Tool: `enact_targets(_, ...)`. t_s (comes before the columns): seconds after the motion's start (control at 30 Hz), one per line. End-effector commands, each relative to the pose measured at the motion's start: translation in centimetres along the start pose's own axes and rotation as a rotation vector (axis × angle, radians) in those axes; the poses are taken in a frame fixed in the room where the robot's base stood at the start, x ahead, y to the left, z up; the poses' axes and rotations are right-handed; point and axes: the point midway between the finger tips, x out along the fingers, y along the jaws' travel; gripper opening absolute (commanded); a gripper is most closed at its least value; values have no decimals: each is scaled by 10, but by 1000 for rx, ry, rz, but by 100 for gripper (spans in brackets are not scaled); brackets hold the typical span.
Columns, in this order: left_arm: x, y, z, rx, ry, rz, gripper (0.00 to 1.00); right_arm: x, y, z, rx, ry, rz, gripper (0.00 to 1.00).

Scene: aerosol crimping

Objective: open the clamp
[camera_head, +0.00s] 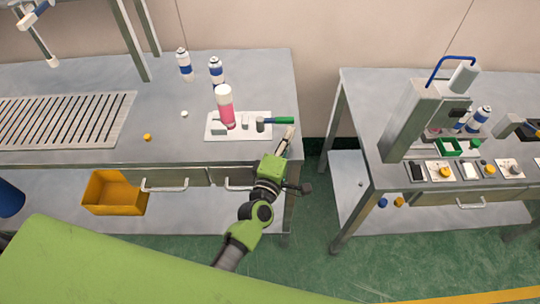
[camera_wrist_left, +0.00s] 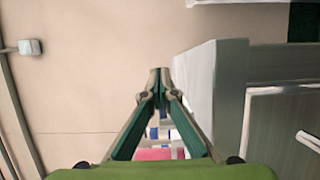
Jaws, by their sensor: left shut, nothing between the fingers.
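The clamp stands on a white plate (camera_head: 215,131) near the front right of the left table. Its green handle (camera_head: 280,120) points right and lies about level. A pink can with a white top (camera_head: 225,108) stands upright at the clamp; I cannot tell how tightly it is held. My left gripper (camera_head: 289,133) is shut and empty, just right of the handle's end. I cannot tell whether it touches the handle. In the left wrist view, the fingers (camera_wrist_left: 159,73) meet at the tips, and a patch of pink (camera_wrist_left: 153,154) shows between them.
Two white and blue cans (camera_head: 184,66) (camera_head: 216,71) stand behind the clamp. A slatted grate (camera_head: 60,120) lies at left. A yellow bin (camera_head: 113,192) sits below. A gap separates this table from the right table (camera_head: 357,99), which carries a grey machine (camera_head: 408,120).

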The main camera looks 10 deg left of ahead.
Motion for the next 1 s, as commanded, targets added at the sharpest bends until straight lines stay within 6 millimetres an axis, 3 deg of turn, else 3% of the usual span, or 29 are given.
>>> enact_targets(0.2, -50, -2, 1, 0, -3, -5, 0, 0, -2, 0, 0, 0, -2, 29)
enact_targets(0.4, -82, -2, 1, 1, -3, -4, 0, 0, -2, -1, 1, 1, -2, 29)
enact_targets(0.6, -94, -1, 1, 0, -3, -3, 0, 0, -2, -1, 1, 1, -2, 29)
enact_targets(1.0, -95, -1, 1, 0, -3, -3, 0, 0, -2, -1, 1, 1, -2, 29)
